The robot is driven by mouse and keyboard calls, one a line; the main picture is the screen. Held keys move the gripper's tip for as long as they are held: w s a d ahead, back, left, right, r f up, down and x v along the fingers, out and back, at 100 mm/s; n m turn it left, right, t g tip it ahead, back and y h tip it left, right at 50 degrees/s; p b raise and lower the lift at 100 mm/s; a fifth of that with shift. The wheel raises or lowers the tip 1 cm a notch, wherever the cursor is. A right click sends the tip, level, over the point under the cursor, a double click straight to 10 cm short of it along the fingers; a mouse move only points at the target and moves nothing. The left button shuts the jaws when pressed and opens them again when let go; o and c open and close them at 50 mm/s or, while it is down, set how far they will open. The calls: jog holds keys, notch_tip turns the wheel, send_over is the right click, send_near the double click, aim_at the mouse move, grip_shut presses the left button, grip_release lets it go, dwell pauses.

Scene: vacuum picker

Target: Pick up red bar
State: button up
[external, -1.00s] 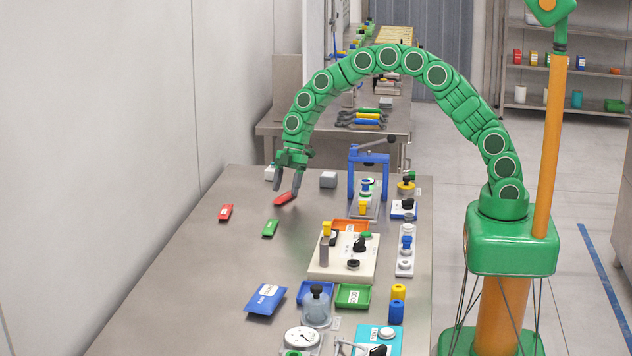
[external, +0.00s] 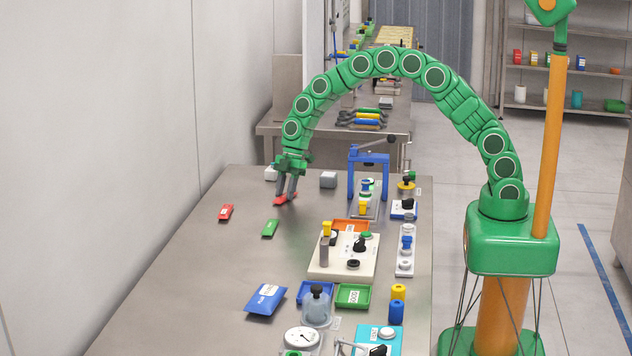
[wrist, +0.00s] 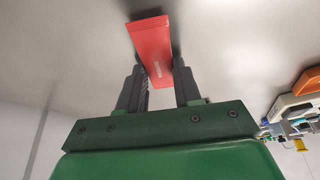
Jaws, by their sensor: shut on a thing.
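A red bar (external: 285,199) is at my gripper's fingertips near the far left part of the steel table. In the wrist view the red bar (wrist: 152,50) lies between the two dark fingers, with a small pale mark on its face. My gripper (external: 285,195) points down and its fingers are closed on the bar's sides; it also shows in the wrist view (wrist: 160,82). Whether the bar touches the table or is just above it, I cannot tell. A second red piece (external: 226,212) with a white label lies apart to the left.
A green piece (external: 270,228) lies just in front of the bar. A cream panel (external: 344,256) sits nearer the front. The table's left side is mostly clear.

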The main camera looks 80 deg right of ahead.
aim_at(284, 196)
jog(key=shift+r, duration=0.15)
jog(key=shift+c, duration=0.2)
jog(key=shift+r, duration=0.3)
notch_tip(284, 196, up, 2)
jog(key=shift+r, duration=0.1)
jog(key=s+r, duration=1)
jog(key=s, duration=0.4)
